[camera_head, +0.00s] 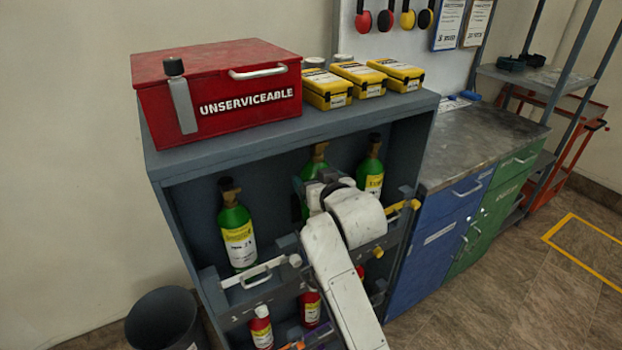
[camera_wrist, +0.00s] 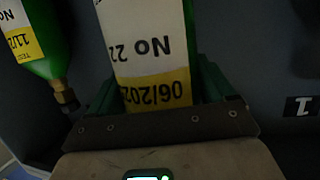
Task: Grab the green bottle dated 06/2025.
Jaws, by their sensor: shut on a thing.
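A green bottle (camera_head: 318,154) with a yellow label stands in the middle of the cabinet's upper shelf, mostly hidden behind my arm in the head view. In the wrist view, this bottle (camera_wrist: 147,48) shows a white and yellow label, upside down, reading "No 22" and "06/202", the last digit cut off. My gripper (camera_wrist: 155,95) is shut on it, with fingers on both sides; in the head view my gripper (camera_head: 312,188) is partly hidden by the wrist. Another green bottle (camera_wrist: 30,45) beside it has a label starting "11/2".
Green bottles stand at left (camera_head: 236,225) and right (camera_head: 370,165) on the same shelf. A rail with white handle (camera_head: 255,275) crosses the shelf front. Red bottles (camera_head: 262,328) stand below. A red "UNSERVICEABLE" box (camera_head: 220,90) and yellow cases (camera_head: 358,78) sit on top.

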